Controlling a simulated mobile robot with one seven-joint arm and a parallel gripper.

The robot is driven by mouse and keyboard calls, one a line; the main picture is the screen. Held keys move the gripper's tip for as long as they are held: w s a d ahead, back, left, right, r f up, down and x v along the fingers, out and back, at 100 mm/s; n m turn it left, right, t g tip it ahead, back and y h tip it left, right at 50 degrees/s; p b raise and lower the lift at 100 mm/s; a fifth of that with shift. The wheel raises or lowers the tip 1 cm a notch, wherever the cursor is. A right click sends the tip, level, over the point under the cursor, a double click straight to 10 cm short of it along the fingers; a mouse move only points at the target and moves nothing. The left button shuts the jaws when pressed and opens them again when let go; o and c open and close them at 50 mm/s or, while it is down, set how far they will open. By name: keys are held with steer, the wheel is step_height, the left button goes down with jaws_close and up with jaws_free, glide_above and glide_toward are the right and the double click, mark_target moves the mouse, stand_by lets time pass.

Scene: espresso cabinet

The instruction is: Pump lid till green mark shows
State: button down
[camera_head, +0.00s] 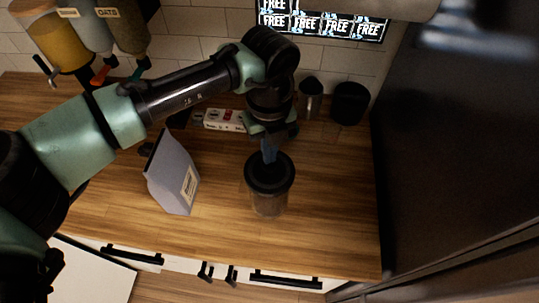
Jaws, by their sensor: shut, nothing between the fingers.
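A clear canister with a black round lid (282,174) stands upright on the wooden counter, right of centre. Its see-through body (269,204) shows below the lid. My gripper (269,158) points down at the far part of the lid, its fingers shut and empty. I cannot tell if the fingertips touch the lid. No green mark shows on the part of the lid in view; the area by the fingers is partly hidden.
A grey-white bag (172,175) stands left of the canister. A white power strip (225,119) lies behind, with two dark containers (350,103) at the back right. Dispensers (60,40) hang at the upper left. A tall dark appliance (450,150) bounds the right side. Counter right of the canister is clear.

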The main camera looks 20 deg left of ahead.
steer(key=shift+r+p, duration=2.3)
steer(key=shift+r, duration=0.65)
